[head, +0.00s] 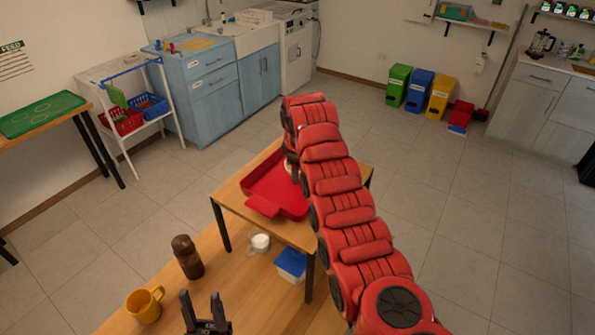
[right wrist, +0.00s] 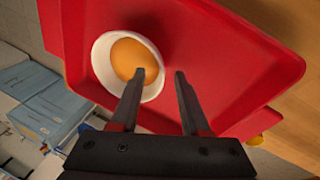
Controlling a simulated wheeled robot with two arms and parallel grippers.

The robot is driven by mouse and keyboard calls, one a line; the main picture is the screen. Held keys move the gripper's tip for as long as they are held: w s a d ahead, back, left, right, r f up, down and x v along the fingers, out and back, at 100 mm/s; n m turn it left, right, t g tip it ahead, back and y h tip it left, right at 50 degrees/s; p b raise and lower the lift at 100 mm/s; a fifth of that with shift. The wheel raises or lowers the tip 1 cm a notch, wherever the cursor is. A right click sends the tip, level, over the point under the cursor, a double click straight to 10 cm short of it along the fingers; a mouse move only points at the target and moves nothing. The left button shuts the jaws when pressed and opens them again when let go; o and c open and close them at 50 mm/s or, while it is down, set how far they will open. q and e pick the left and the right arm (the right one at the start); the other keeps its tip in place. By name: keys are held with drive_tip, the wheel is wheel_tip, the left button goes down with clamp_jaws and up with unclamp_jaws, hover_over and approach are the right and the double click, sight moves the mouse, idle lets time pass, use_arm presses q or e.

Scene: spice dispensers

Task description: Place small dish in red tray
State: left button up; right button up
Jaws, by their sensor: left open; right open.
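The red tray (head: 264,205) lies on a small wooden table in the head view. The right wrist view shows the tray (right wrist: 210,40) with the small white dish (right wrist: 100,57), which holds something orange, within its walls. In the head view only a sliver of the dish (head: 288,167) shows beside my right arm. My right gripper (right wrist: 163,73) is open. One finger overlaps the dish's near rim in the right wrist view; the other is clear of it. I cannot tell whether that finger touches the dish. My left gripper (head: 203,298) is open and empty over the front table.
A brown shaker (head: 187,257), a yellow mug (head: 145,304) and a white cup (head: 260,242) stand on the front table. A blue container (head: 291,264) is to their right. My right arm hides part of the small table. Blue cabinets (head: 210,85) stand at the back.

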drive_tip(key=shift+r+b, duration=0.3)
drive_tip(key=shift+r, duration=0.05)
drive_tip(key=b+v, duration=0.6)
drive_tip(key=v, duration=0.5)
drive_tip(key=shift+s+r, duration=0.1)
